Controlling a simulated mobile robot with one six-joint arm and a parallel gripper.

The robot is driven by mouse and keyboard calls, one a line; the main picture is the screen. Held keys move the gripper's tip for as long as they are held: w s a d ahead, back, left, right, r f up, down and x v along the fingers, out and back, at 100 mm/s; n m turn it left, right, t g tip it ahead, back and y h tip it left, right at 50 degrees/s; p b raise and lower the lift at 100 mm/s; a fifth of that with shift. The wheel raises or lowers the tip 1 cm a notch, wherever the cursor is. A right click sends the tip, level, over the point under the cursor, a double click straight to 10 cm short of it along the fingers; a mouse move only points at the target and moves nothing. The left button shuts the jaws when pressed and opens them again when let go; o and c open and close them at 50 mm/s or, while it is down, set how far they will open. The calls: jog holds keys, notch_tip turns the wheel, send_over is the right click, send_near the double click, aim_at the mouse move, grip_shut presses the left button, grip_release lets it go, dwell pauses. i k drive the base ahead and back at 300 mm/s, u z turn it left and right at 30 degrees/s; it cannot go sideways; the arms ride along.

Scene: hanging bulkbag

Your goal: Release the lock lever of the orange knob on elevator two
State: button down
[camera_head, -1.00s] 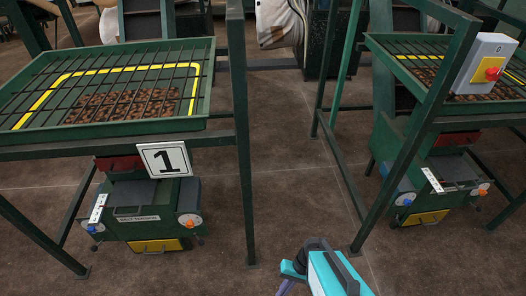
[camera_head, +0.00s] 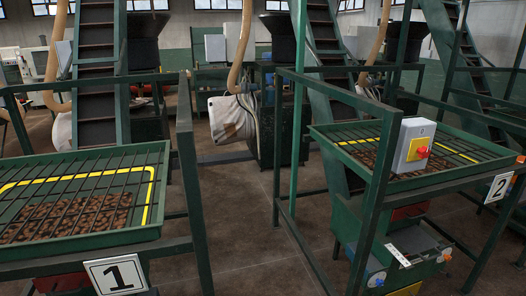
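Elevator two is the green unit at the right of the head view, marked by a white "2" sign (camera_head: 498,187). Beneath its grated hopper (camera_head: 330,139) hangs a green machine housing (camera_head: 345,225). An orange knob (camera_head: 446,254) sits on a pale round plate at the housing's right side. A blue knob (camera_head: 377,280) is at its lower left. The orange knob is small here, and I cannot make out its lock lever or the lever's position. My gripper is not in view.
Brown floor (camera_head: 240,225) lies open between the units. A white hanging bag (camera_head: 229,118) is farther back.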

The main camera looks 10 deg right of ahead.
aim_at(449, 275)
jog(key=k, duration=0.65)
jog(key=z, duration=0.6)
jog(key=i, duration=0.8)
jog(key=z, duration=0.9)
jog(key=i, duration=0.8)
jog(key=z, duration=0.3)
jog(key=k, duration=0.65)
